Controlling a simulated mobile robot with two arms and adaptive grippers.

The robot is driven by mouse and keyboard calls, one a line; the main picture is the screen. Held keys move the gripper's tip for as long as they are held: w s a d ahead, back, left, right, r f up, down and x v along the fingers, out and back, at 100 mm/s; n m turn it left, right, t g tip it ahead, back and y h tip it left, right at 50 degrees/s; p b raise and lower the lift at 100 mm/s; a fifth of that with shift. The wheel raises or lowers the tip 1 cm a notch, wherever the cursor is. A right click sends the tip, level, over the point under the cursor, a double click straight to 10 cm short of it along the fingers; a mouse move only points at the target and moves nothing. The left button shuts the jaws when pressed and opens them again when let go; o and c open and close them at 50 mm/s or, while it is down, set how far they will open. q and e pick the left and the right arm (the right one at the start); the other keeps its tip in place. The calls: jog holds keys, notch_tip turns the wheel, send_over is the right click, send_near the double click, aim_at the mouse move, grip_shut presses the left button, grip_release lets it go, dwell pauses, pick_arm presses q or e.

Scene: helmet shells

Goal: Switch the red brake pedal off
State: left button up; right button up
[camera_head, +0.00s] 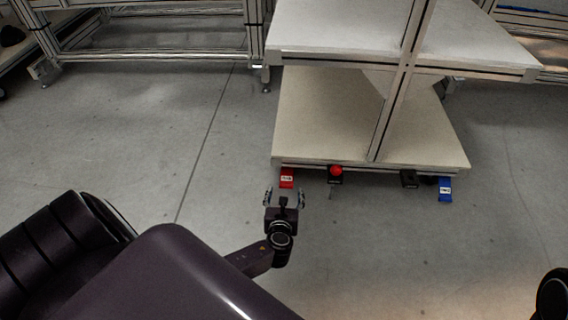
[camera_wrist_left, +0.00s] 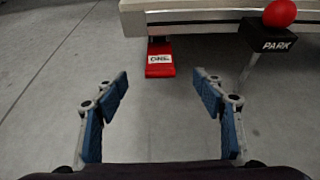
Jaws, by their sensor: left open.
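The red brake pedal (camera_head: 287,177) sits low at the bottom front edge of the shelf unit, near its left corner. In the left wrist view the red pedal (camera_wrist_left: 160,60) carries a white label reading "ONE" and projects from under the shelf edge. My left gripper (camera_head: 285,193) is open and empty, just in front of the pedal. In the left wrist view its blue-padded fingers (camera_wrist_left: 164,92) are spread apart, with the pedal beyond them and roughly centred between them, not touched. Whether the pedal is pressed or raised I cannot tell. My right gripper is not seen.
A black pedal (camera_head: 409,178) and a blue pedal (camera_head: 445,188) are further right. The shelf unit (camera_head: 330,115) stands behind them. The grey floor in front is clear.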

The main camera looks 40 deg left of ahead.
pick_arm(q)
jog(key=v, duration=0.4)
jog(key=shift+s+r, duration=0.1)
jog(key=shift+s, duration=0.05)
dwell(0.4)
